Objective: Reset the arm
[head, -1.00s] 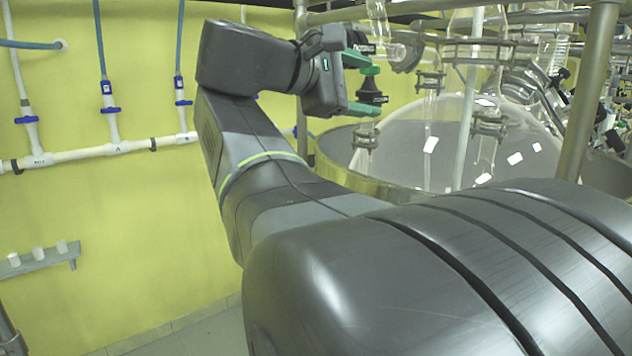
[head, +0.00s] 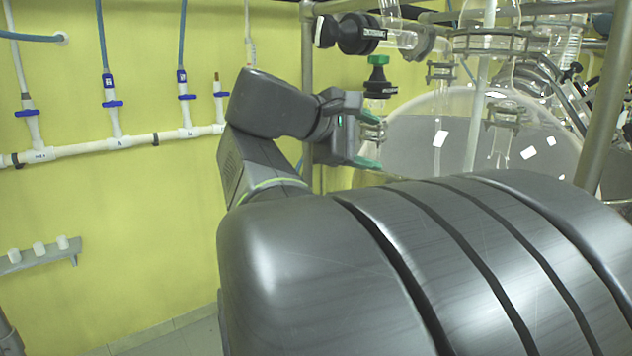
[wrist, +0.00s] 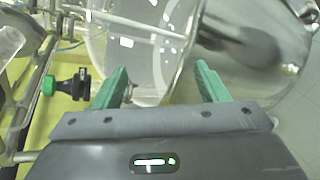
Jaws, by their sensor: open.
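My gripper (head: 366,141) has green fingertips and stands open in the head view, just left of the large glass vessel. It also shows in the wrist view (wrist: 158,85), with its two green fingers spread apart and nothing between them. My dark grey arm reaches from the lower right, up and around to the gripper. A black valve with a green cap (head: 379,78) sits just above the gripper in the head view. The same kind of black and green knob (wrist: 68,86) appears left of the fingers in the wrist view.
The large round glass reactor (head: 440,125) stands right of my gripper. A black valve handle (head: 350,33) and metal frame posts (head: 307,90) are close by. White pipes with blue valves (head: 115,138) run along the yellow wall. The left side has open room.

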